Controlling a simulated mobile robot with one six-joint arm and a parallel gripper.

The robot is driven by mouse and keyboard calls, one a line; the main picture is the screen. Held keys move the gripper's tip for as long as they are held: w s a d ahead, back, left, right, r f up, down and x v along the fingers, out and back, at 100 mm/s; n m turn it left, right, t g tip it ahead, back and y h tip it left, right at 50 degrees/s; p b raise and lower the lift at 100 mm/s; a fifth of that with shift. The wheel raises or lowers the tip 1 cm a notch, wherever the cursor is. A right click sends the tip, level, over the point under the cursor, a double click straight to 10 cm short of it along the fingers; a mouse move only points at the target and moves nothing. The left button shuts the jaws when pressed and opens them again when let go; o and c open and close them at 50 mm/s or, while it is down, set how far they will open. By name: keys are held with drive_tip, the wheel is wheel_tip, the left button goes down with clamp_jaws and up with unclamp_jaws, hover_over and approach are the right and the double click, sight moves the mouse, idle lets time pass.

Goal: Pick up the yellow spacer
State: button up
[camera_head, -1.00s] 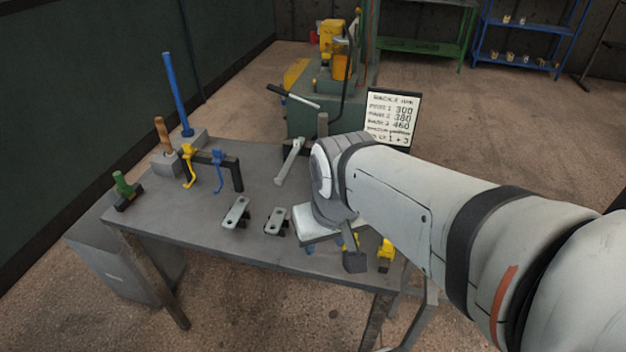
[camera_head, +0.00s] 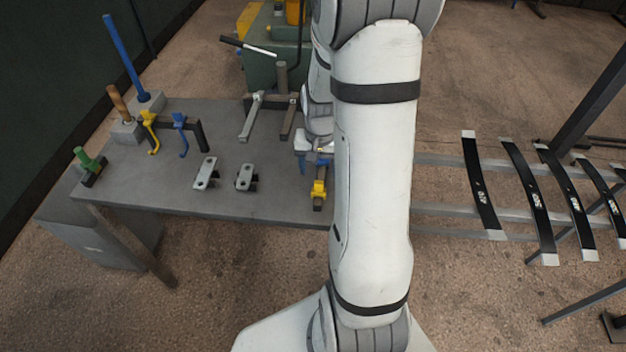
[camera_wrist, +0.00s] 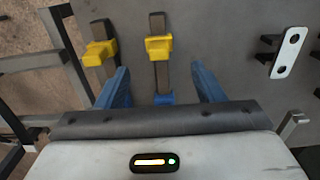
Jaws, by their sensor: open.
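Two yellow blocks sit on dark bars on the grey table. One yellow block (camera_wrist: 158,47) is in the upper middle of the wrist view, beyond the gap between my fingertips. A yellow block also shows in the head view (camera_head: 319,189), just left of my arm. The second yellow block (camera_wrist: 98,53) is to the left in the wrist view, just beyond my left finger. I cannot tell which is the spacer. My gripper (camera_wrist: 160,69) is open, its two blue fingers apart with nothing gripped. A blue piece (camera_wrist: 163,98) lies between the fingers on the middle bar.
Two grey plates with holes (camera_head: 207,173) (camera_head: 246,177) lie left of the block; one shows at right in the wrist view (camera_wrist: 289,53). Yellow and blue hooks (camera_head: 150,130) (camera_head: 181,135) hang on a dark stand. Black leaf springs (camera_head: 480,185) rest on a rack at right.

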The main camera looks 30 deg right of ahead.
sight(318, 182)
drive_tip(key=shift+s+a+f+p, duration=0.1)
drive_tip(key=shift+f+p, duration=0.3)
drive_tip(key=shift+f, duration=1.55)
drive_tip(key=shift+s+f+p, duration=0.1)
drive_tip(key=shift+f+p, duration=0.25)
drive_tip(key=shift+f, duration=1.55)
drive_tip(key=shift+c, duration=0.2)
drive_tip(key=c, duration=0.8)
drive_tip(key=shift+w+r, duration=0.1)
drive_tip(key=shift+c, duration=0.2)
